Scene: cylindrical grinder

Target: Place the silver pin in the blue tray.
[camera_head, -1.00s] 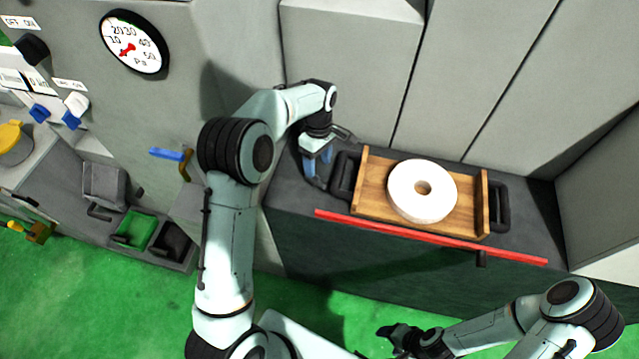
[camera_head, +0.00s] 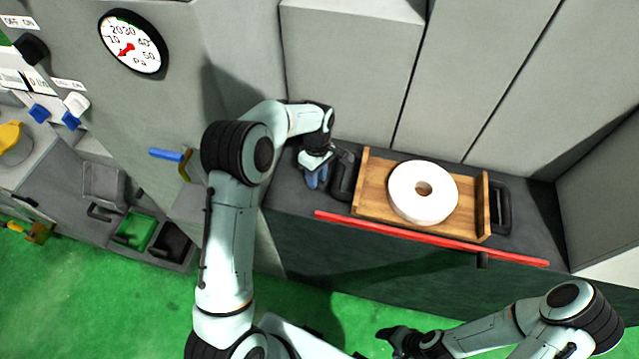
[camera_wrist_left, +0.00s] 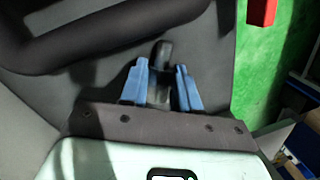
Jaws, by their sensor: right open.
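My left gripper (camera_head: 317,184) points down at the left end of the dark bench top, beside the wooden tray. In the left wrist view its blue fingers (camera_wrist_left: 161,72) stand apart on either side of a small dark rod-like piece (camera_wrist_left: 163,60). Gaps show between the fingers and the piece. It looks dark, and I cannot tell whether it is the silver pin. My right gripper (camera_head: 388,335) is open and empty over the green floor. No blue tray is clearly visible; a blue surface (camera_wrist_left: 268,143) shows at the wrist view's right edge.
A wooden tray (camera_head: 372,185) with black handles holds a white grinding wheel (camera_head: 406,197). A red bar (camera_head: 430,238) runs along the bench's front edge. Grey machine panels (camera_head: 350,60) rise behind. Green and black bins (camera_head: 136,231) stand at the left.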

